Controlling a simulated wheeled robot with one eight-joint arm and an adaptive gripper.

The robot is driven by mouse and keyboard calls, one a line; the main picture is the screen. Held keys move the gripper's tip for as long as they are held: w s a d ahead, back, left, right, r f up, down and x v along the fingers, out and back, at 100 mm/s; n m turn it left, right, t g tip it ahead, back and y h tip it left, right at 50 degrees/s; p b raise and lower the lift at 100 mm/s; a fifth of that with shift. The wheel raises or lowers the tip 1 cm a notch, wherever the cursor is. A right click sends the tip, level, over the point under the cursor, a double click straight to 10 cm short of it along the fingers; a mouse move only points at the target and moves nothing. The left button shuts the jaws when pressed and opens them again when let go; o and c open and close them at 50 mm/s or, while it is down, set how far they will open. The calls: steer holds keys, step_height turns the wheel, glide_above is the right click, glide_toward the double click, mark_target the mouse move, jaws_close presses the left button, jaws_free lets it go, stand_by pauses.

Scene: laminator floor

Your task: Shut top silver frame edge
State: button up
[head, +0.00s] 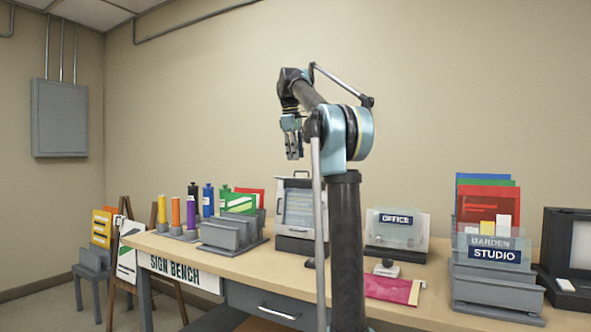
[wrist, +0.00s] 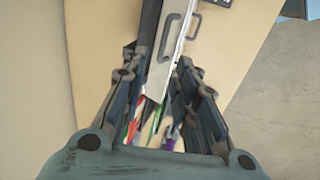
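The silver frame (head: 279,208) stands upright on a dark base at the back middle of the bench, with a pale blue striped sheet showing inside it. It has a handle on its top. My column partly hides its right side. In the wrist view the silver frame (wrist: 160,78) shows from above, with a grey handle, between and beyond my fingers. I cannot tell how far its top edge stands open. My gripper (head: 294,155) hangs fingers down above the frame, apart from it in the head view. In the wrist view its fingers (wrist: 158,62) are spread, with nothing held.
A grey rack (head: 232,236) and coloured bottles (head: 208,200) stand left of the frame. An OFFICE sign holder (head: 397,230), a pink packet (head: 391,289) and a STUDIO sign holder (head: 495,285) are on the right.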

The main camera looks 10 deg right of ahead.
steer(key=shift+x, duration=2.75)
steer(key=shift+c, duration=0.4)
jaws_close()
